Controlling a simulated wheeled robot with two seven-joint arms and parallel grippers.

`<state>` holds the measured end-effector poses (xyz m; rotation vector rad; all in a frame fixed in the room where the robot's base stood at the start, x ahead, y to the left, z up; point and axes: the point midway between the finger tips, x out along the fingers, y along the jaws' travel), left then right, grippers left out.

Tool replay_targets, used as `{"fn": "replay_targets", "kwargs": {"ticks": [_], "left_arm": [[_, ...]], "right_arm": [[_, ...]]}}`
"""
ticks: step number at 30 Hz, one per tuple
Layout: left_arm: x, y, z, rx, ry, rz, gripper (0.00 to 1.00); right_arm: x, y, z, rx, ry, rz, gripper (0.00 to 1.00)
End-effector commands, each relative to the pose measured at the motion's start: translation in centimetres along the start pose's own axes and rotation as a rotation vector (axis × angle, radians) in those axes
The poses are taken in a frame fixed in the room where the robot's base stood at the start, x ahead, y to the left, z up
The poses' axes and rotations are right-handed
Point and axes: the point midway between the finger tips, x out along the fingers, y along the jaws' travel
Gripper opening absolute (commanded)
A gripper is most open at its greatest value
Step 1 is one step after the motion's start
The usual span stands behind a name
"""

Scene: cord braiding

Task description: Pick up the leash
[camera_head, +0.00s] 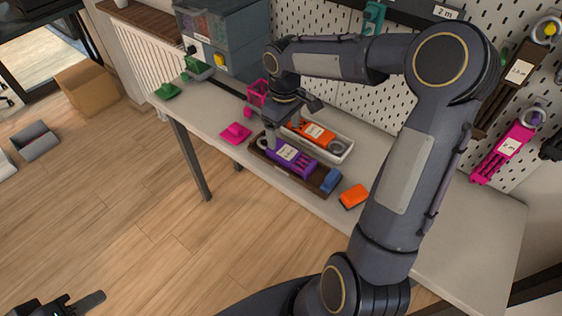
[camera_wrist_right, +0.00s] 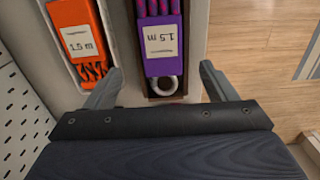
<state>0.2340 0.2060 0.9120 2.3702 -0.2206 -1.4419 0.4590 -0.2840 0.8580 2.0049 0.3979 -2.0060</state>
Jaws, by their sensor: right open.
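A purple leash bundle (camera_head: 293,158) with a white 1.5 m label lies in a dark brown tray (camera_head: 318,182) on the bench. In the right wrist view the purple leash (camera_wrist_right: 161,50) shows a pale ring (camera_wrist_right: 165,86) at its near end. An orange leash bundle (camera_head: 316,135), also labelled 1.5 m, lies in a white tray (camera_head: 341,154) beside it. My right gripper (camera_wrist_right: 161,74) is open, its fingers on either side of the purple leash's ring end, with gaps visible. My left gripper (camera_head: 82,304) shows only partly at the bottom left, away from the bench; its jaw state is unclear.
A pink block (camera_head: 236,133) and an orange block (camera_head: 354,196) lie near the bench's front edge. A blue piece (camera_head: 331,180) sits at the tray's right end. A magenta leash (camera_head: 505,150) hangs on the pegboard. The bench's right part is clear.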

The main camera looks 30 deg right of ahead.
Motion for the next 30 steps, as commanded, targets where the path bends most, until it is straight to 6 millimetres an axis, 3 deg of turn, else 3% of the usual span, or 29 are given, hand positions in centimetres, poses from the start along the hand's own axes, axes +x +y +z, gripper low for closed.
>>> {"fn": "replay_targets", "kwargs": {"ticks": [13,23,30], "left_arm": [[0.6,-0.2,0.3,0.0,0.0,0.0,0.36],[0.6,-0.3,0.3,0.0,0.0,0.0,0.36],[0.6,-0.3,0.3,0.0,0.0,0.0,0.36]], "right_arm": [[6.0,-0.3,0.5,0.0,-0.002,-0.002,0.78],[6.8,-0.3,0.5,0.0,0.001,0.0,0.78],[6.7,-0.3,0.5,0.0,0.001,-0.001,0.49]]}}
